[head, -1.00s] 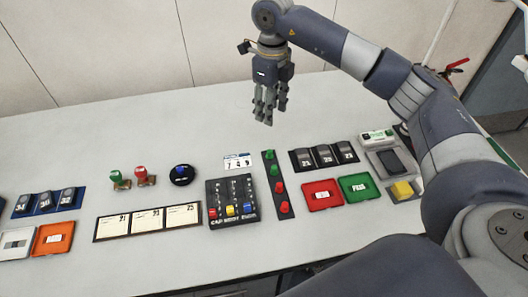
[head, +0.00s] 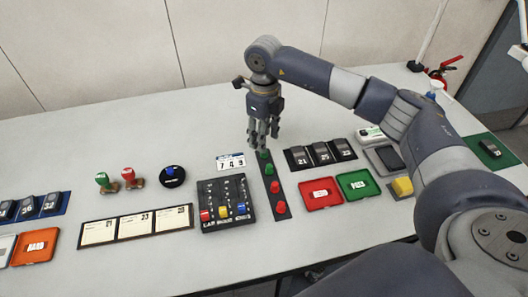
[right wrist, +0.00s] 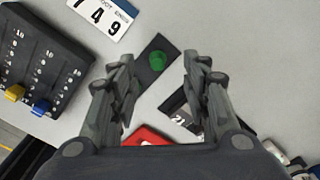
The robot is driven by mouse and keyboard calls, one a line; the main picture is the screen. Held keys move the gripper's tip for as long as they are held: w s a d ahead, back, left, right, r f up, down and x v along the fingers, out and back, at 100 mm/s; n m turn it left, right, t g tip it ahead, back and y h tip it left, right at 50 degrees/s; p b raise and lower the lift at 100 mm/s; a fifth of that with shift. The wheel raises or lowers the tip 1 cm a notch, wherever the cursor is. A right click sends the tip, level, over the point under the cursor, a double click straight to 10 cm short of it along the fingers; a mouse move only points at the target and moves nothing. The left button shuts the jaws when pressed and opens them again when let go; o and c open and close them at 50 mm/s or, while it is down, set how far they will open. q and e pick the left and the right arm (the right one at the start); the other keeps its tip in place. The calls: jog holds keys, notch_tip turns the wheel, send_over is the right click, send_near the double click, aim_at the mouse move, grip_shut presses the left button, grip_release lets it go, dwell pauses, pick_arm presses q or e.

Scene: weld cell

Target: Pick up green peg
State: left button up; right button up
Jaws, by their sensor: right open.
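A dark strip (head: 273,198) on the table holds two green pegs at its far end and two red pegs nearer me. The far green peg (head: 264,155) stands just below my right gripper (head: 264,142) in the head view. The second green peg (head: 268,170) is just nearer. My right gripper points down, open and empty, above the strip's far end. In the right wrist view a green peg (right wrist: 157,60) shows in the gap between the spread fingers (right wrist: 158,88), beyond their tips. My left gripper is not in view.
A black slider box (head: 228,203) and a number card (head: 231,161) lie left of the strip. A red tray (head: 321,194), a green tray (head: 358,185) and black numbered blocks (head: 321,154) lie right. Two stamps (head: 128,177) stand farther left. The table behind is clear.

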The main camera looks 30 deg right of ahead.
jog(key=f, duration=0.1)
jog(key=f+p, duration=0.1)
jog(key=f, duration=0.2)
jog(key=shift+s+a+f+p, duration=0.1)
jog(key=shift+s+f+p, duration=0.15)
jog(key=shift+p, duration=0.1)
jog(key=shift+w+f, duration=0.1)
jog(key=shift+f, duration=0.2)
jog(key=c, duration=0.9)
